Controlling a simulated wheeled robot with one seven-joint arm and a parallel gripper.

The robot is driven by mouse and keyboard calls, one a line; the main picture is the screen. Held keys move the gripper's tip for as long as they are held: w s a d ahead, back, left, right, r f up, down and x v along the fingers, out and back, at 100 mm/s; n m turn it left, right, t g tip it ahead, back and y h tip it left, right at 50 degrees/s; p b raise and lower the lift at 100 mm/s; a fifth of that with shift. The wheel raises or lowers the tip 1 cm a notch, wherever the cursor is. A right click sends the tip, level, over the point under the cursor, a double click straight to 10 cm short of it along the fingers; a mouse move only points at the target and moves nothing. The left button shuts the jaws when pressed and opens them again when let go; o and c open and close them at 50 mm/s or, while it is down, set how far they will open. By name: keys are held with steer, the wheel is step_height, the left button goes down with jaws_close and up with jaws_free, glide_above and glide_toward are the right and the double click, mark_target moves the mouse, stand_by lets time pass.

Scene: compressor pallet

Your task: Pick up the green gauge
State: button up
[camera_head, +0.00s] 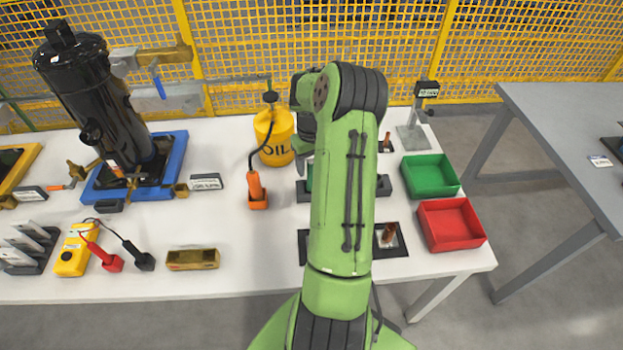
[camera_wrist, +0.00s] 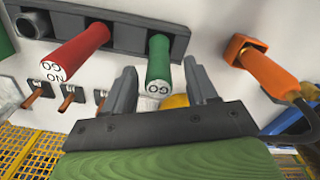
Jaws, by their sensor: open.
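The green gauge (camera_wrist: 159,62) is a green cylinder with "GO" on its pale end face. It stands in a dark rack (camera_wrist: 128,38) in the wrist view. My gripper (camera_wrist: 162,78) is open, with one grey finger on each side of the gauge's lower end in the picture. I cannot tell whether either finger touches it. A red gauge (camera_wrist: 76,52) marked "NO GO" sits in the same rack to the left.
An orange tool in an orange holder (camera_wrist: 247,47) stands right of the rack in the wrist view. The yellow oil can (camera_head: 274,138) is close by. A green bin (camera_head: 430,175) and red bin (camera_head: 451,224) lie to the right. Bare table shows left of the orange holder.

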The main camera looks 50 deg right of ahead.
mark_target(312, 172)
step_height(312, 172, down, 4)
steer(key=shift+d+r+b, duration=0.1)
steer(key=shift+b, duration=0.25)
steer(key=shift+r, duration=0.1)
